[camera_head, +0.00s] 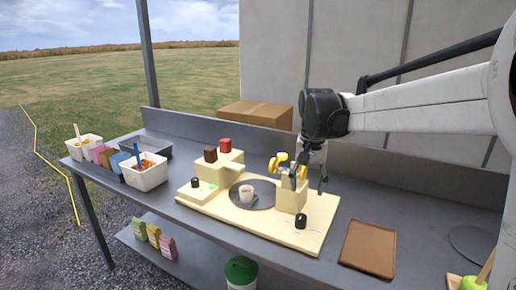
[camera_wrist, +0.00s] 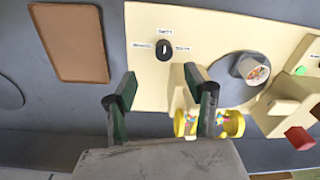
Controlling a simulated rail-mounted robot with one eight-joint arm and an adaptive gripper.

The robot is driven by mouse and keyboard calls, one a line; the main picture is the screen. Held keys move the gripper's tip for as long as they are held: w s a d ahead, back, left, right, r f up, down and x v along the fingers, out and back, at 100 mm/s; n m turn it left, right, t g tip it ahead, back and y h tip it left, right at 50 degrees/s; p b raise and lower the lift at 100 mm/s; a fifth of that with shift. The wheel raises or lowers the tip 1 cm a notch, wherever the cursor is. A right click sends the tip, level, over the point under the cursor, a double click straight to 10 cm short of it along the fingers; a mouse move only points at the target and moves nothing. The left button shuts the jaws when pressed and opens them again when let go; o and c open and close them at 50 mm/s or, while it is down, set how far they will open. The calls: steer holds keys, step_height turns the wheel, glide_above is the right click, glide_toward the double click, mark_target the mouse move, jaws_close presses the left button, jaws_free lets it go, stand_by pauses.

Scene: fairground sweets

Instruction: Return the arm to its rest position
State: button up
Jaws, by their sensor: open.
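My gripper (camera_head: 309,183) hangs with its fingers pointing down over the right part of a cream machine (camera_head: 260,238) on the grey counter. In the wrist view my gripper (camera_wrist: 161,88) has its two fingers spread apart, with nothing between them. A yellow double-wheel part (camera_head: 281,162) is just left of the fingers in the head view; in the wrist view it (camera_wrist: 232,124) is partly hidden behind one finger. A small filled cup (camera_head: 246,193) stands on the machine's dark round plate (camera_head: 264,201), clear of my gripper.
A brown tray (camera_head: 368,249) lies right of the machine. White tubs (camera_head: 145,172) and coloured packets (camera_head: 103,154) stand at the left end. A cardboard box (camera_head: 257,114) is behind the counter's raised back edge. A black knob (camera_wrist: 163,50) sits on the machine's board.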

steer(key=s+r+n+t, duration=0.2)
steer(key=s+r+t, duration=0.1)
steer(key=s, duration=1.1)
steer(key=s+f+n+t, duration=0.1)
steer(key=s+f+t, duration=0.2)
steer(key=s, duration=1)
step_height(320, 180, down, 3)
steer(key=shift+s+r+n+t, duration=0.1)
steer(key=shift+s+n+t, duration=0.1)
steer(key=shift+n+t, duration=0.15)
